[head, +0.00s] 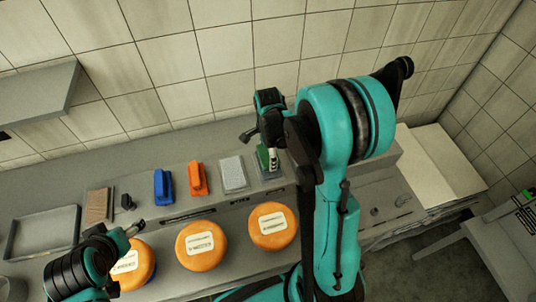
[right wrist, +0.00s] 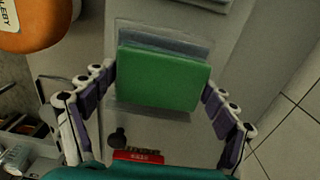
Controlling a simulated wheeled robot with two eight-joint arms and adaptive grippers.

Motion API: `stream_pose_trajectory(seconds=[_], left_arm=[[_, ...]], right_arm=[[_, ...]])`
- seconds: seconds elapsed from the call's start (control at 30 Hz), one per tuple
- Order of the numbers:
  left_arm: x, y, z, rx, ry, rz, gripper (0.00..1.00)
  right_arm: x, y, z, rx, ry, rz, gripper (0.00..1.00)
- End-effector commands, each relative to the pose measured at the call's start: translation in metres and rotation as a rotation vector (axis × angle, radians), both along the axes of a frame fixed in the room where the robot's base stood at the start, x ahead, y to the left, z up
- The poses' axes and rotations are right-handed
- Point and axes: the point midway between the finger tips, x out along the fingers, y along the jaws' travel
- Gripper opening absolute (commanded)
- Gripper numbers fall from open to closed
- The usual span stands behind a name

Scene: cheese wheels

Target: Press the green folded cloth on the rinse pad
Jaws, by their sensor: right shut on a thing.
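The green folded cloth (right wrist: 160,82) sits between the fingers of my right gripper (right wrist: 158,80), which is shut on its two sides. In the head view the green cloth (head: 263,158) shows only in part behind the right gripper (head: 271,157). A grey-blue pad, seemingly the rinse pad (right wrist: 180,44), shows just past and under the cloth; I cannot tell whether they touch. My left gripper (head: 132,234) is at the lower left near a cheese wheel; its opening is unclear.
Orange cheese wheels (head: 202,246) stand along the counter front. A grey sponge block (head: 233,173), an orange brush (head: 197,178), a blue brush (head: 163,187) and a brown block (head: 99,205) line the back. An empty grey tray (head: 42,232) is at left.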

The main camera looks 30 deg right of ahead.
Motion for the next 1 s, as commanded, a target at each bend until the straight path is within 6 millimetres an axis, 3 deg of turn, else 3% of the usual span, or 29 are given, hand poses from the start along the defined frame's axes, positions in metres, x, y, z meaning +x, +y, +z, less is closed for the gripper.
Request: stream_pose_trajectory(seconds=[0.5, 1.0], left_arm=[[0.0, 0.0, 0.031, 0.0, 0.0, 0.0, 0.7], [0.0, 0.0, 0.031, 0.0, 0.0, 0.0, 0.7]], right_arm=[[0.0, 0.0, 0.046, 0.0, -0.001, 0.0, 0.62], [0.0, 0.0, 0.047, 0.0, -0.001, 0.0, 0.62]])
